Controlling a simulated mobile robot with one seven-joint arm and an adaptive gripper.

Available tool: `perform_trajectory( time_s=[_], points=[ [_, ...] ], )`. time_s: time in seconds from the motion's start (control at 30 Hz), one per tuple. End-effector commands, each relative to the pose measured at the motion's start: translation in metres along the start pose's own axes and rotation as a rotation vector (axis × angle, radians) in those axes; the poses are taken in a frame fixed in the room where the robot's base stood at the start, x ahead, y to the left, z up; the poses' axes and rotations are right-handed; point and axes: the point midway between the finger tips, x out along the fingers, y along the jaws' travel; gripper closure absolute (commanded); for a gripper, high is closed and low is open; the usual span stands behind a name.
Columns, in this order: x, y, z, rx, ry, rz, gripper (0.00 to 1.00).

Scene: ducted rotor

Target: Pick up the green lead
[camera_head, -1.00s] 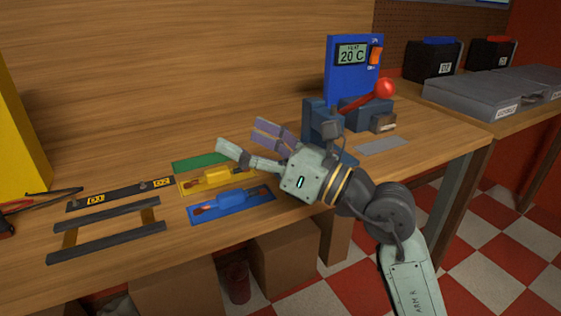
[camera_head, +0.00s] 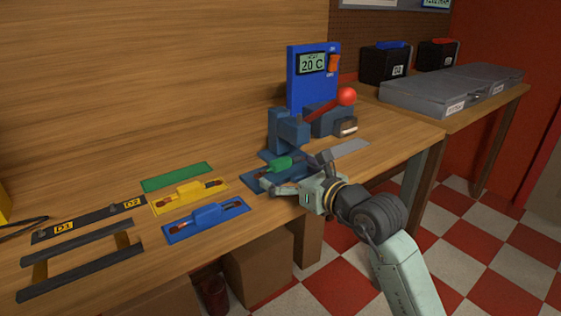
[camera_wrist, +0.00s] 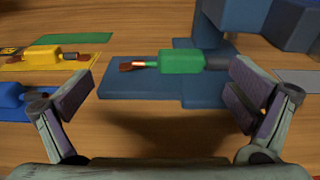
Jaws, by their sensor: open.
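The green lead (camera_head: 283,163) lies on the dark blue base (camera_head: 262,176) in front of the blue clamp-like device. In the wrist view the green lead (camera_wrist: 181,62) lies crosswise, with a bare copper end to the left and a grey part to the right. My gripper (camera_head: 297,173) is open and empty, on the near side of the lead. In the wrist view its two fingers (camera_wrist: 160,88) stand wide apart, one on each side below the lead. The right finger overlaps the lead's right end in the picture. I cannot tell whether it touches.
The blue device (camera_head: 290,132) with a red-knobbed lever and a 20 C display (camera_head: 312,78) stands just behind. A yellow lead (camera_head: 190,189) and a blue lead (camera_head: 207,214) lie on mats to the left. An empty green mat (camera_head: 177,177) and a grey plate (camera_head: 343,151) are nearby.

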Motion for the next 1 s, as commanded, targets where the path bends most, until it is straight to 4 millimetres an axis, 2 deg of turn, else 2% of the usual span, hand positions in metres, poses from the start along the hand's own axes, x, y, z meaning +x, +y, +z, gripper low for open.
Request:
perform_trajectory(
  time_s=[0.1, 0.3, 0.57, 1.0],
  points=[
    [0.019, 0.0, 0.006, 0.002, 0.002, 0.004, 0.0],
    [0.042, -0.001, 0.003, 0.001, 0.001, 0.002, 0.0],
    [0.043, -0.001, 0.001, 0.001, 0.0, 0.001, 0.01],
    [0.043, -0.001, 0.001, 0.001, 0.0, 0.001, 0.3]
  ],
)
